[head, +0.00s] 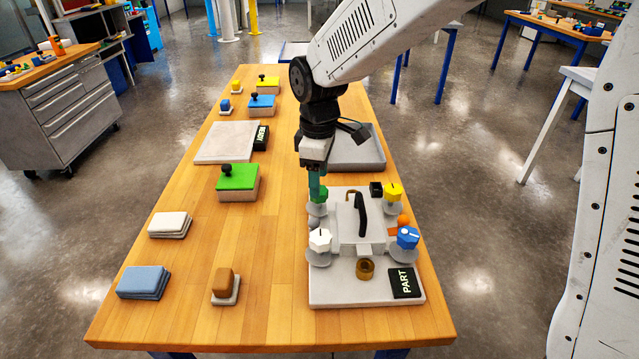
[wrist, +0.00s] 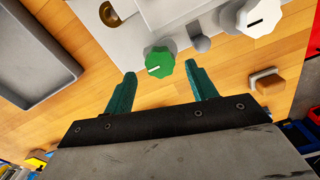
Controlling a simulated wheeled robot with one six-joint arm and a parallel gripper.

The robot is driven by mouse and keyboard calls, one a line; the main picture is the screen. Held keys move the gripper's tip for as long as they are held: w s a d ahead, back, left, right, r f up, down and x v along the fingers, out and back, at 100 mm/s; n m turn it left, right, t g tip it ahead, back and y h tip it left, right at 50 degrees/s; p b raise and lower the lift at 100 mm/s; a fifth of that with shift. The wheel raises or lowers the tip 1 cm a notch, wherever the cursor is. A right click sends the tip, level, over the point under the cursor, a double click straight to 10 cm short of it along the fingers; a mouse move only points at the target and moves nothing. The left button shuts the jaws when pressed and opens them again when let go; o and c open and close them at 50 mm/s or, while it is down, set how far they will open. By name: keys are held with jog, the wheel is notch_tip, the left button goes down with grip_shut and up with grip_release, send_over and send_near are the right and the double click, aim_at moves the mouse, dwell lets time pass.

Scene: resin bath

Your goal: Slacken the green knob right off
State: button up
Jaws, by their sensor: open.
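The green knob (wrist: 160,62) is faceted with a white pointer line and sits on a corner of the grey part fixture. In the head view the green knob (head: 320,194) is partly hidden by my gripper. My gripper (wrist: 161,80) has teal fingers, open and apart. In the wrist view the knob lies just beyond the fingertips, roughly centred between them, and nothing is held. In the head view my gripper (head: 316,190) points down at the knob; I cannot tell whether it touches it.
The fixture plate (head: 335,290) also carries a white knob (head: 320,239), a blue knob (head: 408,237), a yellow knob (head: 393,191) and a black handle (head: 360,213). A grey tray (head: 367,160) stands behind it. A green-topped block (head: 237,178) is to the left.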

notch_tip(320, 180, up, 5)
jog(key=shift+r, duration=0.1)
dwell(0.4)
jog(key=shift+s+m, duration=0.15)
jog(key=shift+m, duration=0.25)
jog(key=s+d+r+m, duration=0.2)
jog(key=s+d+m, duration=0.5)
jog(key=s+d, duration=0.4)
jog(key=s+d+r+m+t, duration=0.1)
jog(key=s+d+r+m, duration=0.2)
jog(key=s+d+m, duration=0.4)
jog(key=s+d, duration=0.5)
jog(key=s, duration=0.4)
jog(key=shift+s+d+r, duration=0.15)
jog(key=shift+s+r, duration=0.05)
jog(key=shift+r, duration=0.1)
